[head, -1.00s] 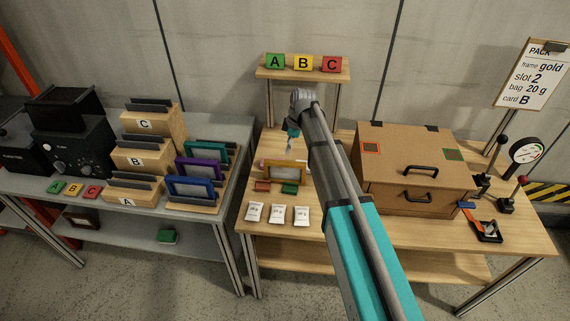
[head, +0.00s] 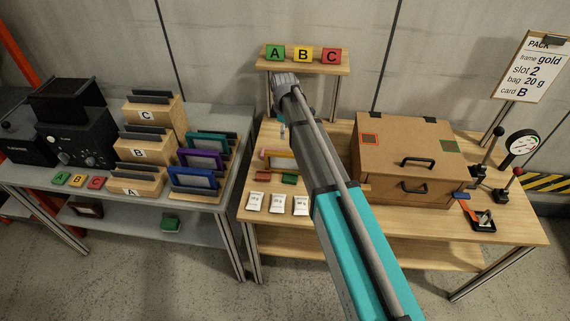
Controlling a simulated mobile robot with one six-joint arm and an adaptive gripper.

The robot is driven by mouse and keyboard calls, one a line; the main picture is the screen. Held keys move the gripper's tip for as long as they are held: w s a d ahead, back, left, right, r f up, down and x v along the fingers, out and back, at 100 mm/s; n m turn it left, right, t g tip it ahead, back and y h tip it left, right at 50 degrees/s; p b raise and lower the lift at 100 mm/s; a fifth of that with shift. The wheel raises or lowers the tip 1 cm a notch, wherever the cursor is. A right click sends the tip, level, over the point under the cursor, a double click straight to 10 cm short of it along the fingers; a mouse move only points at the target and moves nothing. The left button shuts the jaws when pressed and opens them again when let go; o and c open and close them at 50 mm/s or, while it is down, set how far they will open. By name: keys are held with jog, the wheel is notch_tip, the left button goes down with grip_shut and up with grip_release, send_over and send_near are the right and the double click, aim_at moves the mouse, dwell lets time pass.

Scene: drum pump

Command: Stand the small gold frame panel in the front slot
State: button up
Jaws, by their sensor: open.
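The small gold frame panel (head: 264,160) is on the wooden table, behind a red block and a green block. My arm covers its right part, and I cannot tell whether it stands in a slot. My gripper (head: 282,131) is small in view, just above and behind the panel; it is open and appears apart from it. On the grey table, a wooden rack (head: 199,198) holds a teal, a purple and a blue frame in a row, the blue one in front. I cannot make out an empty front slot.
Wooden stepped blocks A, B and C (head: 139,154) stand left of the rack. A cardboard box (head: 400,150) is close to the right of my arm. White bags (head: 278,203) lie at the wooden table's front. A shelf with lettered cards (head: 303,68) stands behind.

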aim_at(285, 153)
jog(key=shift+f+b, duration=3.8)
jog(key=shift+f, duration=0.25)
jog(key=shift+f, duration=0.1)
jog(key=f+b, duration=0.3)
jog(key=shift+w+d+f+b, duration=0.2)
jog(key=shift+w+b, duration=0.1)
jog(key=shift+w, duration=0.05)
jog(key=shift+f+b, duration=0.8)
grip_shut()
